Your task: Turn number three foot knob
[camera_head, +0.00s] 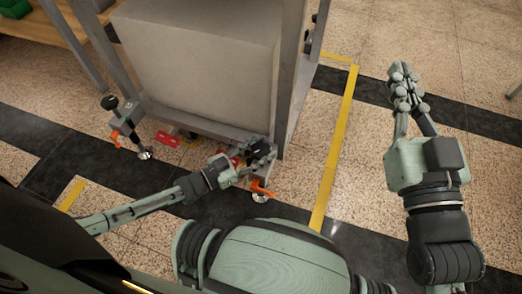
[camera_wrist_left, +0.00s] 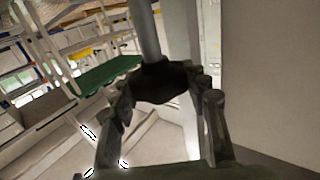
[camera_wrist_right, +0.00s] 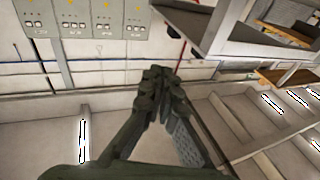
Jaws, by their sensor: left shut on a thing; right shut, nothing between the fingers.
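A grey metal frame (camera_head: 283,110) stands ahead with levelling feet at its near corners. The near right foot (camera_head: 260,197) has an orange lever (camera_head: 262,187). My left gripper (camera_head: 258,153) is at this corner, above the foot. In the left wrist view a black knob (camera_wrist_left: 162,82) on a grey rod sits between its fingers, which are shut on it. In the head view the gripper largely hides this knob. The near left foot (camera_head: 145,154) has its own black knob (camera_head: 109,102). No number is readable on either foot. My right gripper (camera_head: 402,78) is shut and empty, raised out to the right.
A large pale block (camera_head: 195,60) fills the frame. A red part (camera_head: 167,139) lies low between the near feet. Yellow tape (camera_head: 336,150) runs along the floor right of the frame. The floor under my right arm is clear. Wall cabinets (camera_wrist_right: 98,18) show in the right wrist view.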

